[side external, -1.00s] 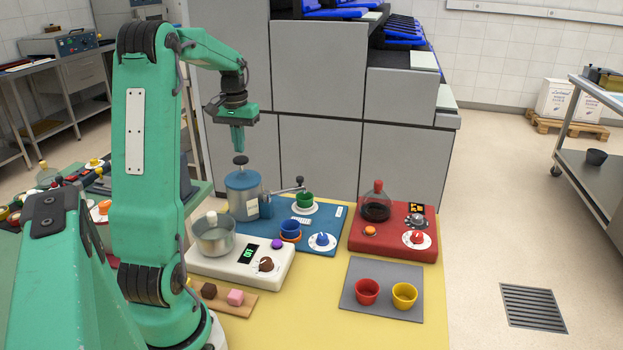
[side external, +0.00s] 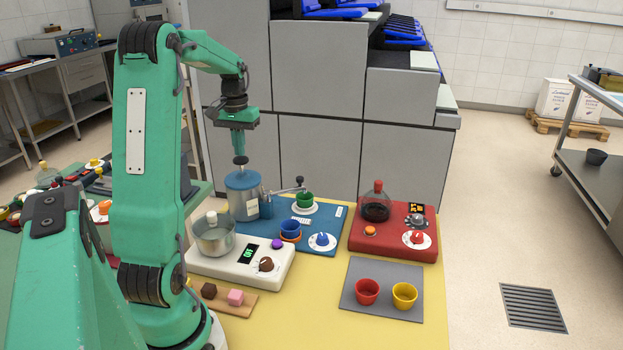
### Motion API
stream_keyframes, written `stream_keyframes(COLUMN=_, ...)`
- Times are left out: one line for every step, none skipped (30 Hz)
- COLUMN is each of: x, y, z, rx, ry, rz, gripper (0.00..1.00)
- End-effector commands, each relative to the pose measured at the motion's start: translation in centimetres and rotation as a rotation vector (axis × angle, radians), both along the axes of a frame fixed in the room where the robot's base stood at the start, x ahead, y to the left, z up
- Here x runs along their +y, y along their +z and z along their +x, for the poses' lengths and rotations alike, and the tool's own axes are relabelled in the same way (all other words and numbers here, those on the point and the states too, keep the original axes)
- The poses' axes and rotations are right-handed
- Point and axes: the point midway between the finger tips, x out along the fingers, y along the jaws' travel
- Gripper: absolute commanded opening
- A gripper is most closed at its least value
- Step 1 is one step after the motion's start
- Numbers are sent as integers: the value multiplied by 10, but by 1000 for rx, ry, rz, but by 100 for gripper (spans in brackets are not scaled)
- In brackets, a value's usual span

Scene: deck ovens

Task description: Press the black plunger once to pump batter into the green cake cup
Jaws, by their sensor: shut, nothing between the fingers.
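The black plunger (side external: 241,161) stands up from the blue lid of the batter canister (side external: 244,194), at the back left of the blue station (side external: 330,213). My gripper (side external: 239,152) is shut and empty, pointing down. Its fingertips are right above the plunger knob; I cannot tell whether they touch it. The plunger's rod still shows between knob and lid. The green cake cup (side external: 305,200) sits on a white round plate to the right of the canister, by the end of the spout arm (side external: 290,190). The cup's inside is too small to read.
A blue cup (side external: 290,228) and a white dial with a blue knob (side external: 322,240) are on the same station. A steel pot (side external: 213,235) on a white scale stands in front. A red station (side external: 394,240) with a flask is at right. Red and yellow cups stand on a grey mat (side external: 360,274).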

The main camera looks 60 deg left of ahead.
Motion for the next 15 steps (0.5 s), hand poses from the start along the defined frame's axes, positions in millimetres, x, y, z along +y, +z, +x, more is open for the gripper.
stream_keyframes(x=0, y=-1, z=0, rx=1, ry=0, rz=-1, gripper=0)
stream_keyframes(x=0, y=-2, z=0, rx=1, ry=0, rz=-1, gripper=0)
stream_keyframes(x=0, y=-3, z=0, rx=1, ry=0, rz=-1, gripper=0)
stream_keyframes(x=0, y=-4, z=0, rx=1, ry=0, rz=-1, gripper=0)
stream_keyframes(x=0, y=-5, z=0, rx=0, ry=0, rz=0, gripper=0)
stream_keyframes(x=0, y=-6, z=0, rx=0, ry=0, rz=0, gripper=0)
stream_keyframes(x=0, y=-6, z=0, rx=0, ry=0, rz=0, gripper=0)
stream_keyframes(x=0, y=-7, z=0, rx=0, ry=0, rz=0, gripper=0)
stream_keyframes(x=0, y=-8, z=0, rx=0, ry=0, rz=0, gripper=0)
stream_keyframes(x=0, y=-9, z=0, rx=0, ry=0, rz=0, gripper=0)
stream_keyframes(x=0, y=-10, z=0, rx=0, ry=0, rz=0, gripper=0)
stream_keyframes(x=0, y=-11, z=0, rx=0, ry=0, rz=0, gripper=0)
stream_keyframes(x=0, y=-11, z=0, rx=1, ry=0, rz=-1, gripper=0)
stream_keyframes(x=0, y=-12, z=0, rx=1, ry=0, rz=-1, gripper=0)
stream_keyframes(x=0, y=-13, z=0, rx=1, ry=0, rz=-1, gripper=0)
